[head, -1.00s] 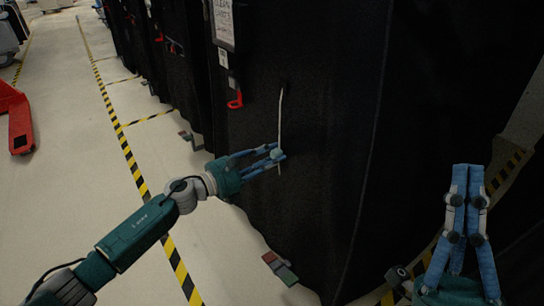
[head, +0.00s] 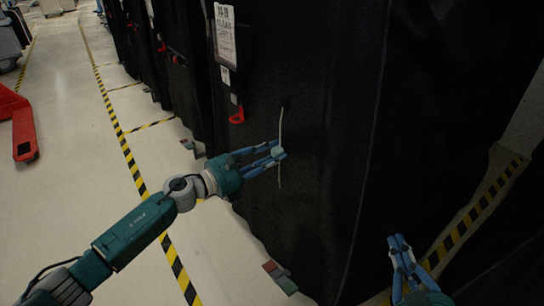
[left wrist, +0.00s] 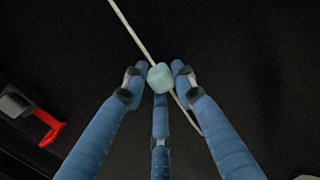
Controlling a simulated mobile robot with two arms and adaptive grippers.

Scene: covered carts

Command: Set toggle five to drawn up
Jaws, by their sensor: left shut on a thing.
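A pale green toggle bead (left wrist: 161,77) sits on a thin white cord (head: 282,122) that hangs down the black cover (head: 320,120) of the nearest cart. My left gripper (head: 280,151) is shut on the bead; in the left wrist view its blue fingers (left wrist: 158,85) close around it. Cord shows above and below the bead, and the bead is about midway along the visible cord. No number for the toggle can be read. My right gripper (head: 397,240) is at the lower right, its fingers together and empty, apart from the cover.
A white label sheet (head: 225,32) and a red hook (head: 237,117) are on the cart's left edge. More covered carts (head: 140,45) stand in a row behind. A red pallet jack (head: 20,125) is at the left.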

